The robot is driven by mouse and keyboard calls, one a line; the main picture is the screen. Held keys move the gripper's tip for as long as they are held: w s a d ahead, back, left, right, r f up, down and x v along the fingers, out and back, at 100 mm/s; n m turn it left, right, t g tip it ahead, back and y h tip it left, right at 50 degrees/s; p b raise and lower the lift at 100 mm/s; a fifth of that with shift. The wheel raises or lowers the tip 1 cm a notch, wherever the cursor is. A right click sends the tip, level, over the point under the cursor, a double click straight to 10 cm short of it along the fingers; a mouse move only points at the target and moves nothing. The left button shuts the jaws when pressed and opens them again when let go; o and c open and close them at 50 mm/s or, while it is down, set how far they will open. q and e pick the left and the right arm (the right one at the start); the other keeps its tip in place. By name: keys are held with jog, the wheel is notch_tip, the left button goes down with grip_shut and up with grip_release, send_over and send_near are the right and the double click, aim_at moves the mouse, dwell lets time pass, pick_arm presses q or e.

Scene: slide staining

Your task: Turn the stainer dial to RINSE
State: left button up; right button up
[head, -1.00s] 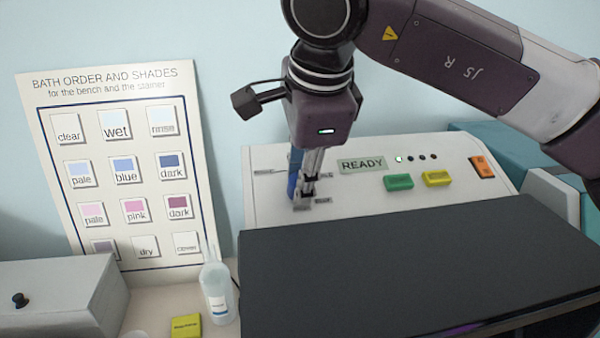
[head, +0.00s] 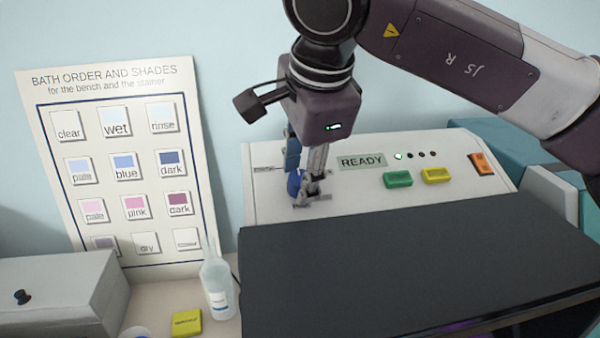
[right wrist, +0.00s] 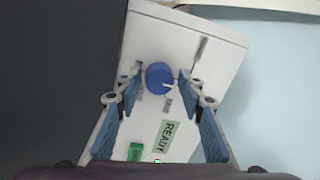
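In the head view my right gripper (head: 307,195) points down at the left part of the panel and largely hides the dial. My left gripper is not in view.
The READY display (head: 362,162), green button (head: 398,179), yellow button (head: 436,175) and orange switch (head: 481,164) lie right of the gripper. A dark cover (head: 400,255) fills the front. A bottle (head: 217,288) and shade chart (head: 125,90) stand left.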

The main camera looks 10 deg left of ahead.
jog(key=shift+o, duration=0.6)
jog(key=v, duration=1.2)
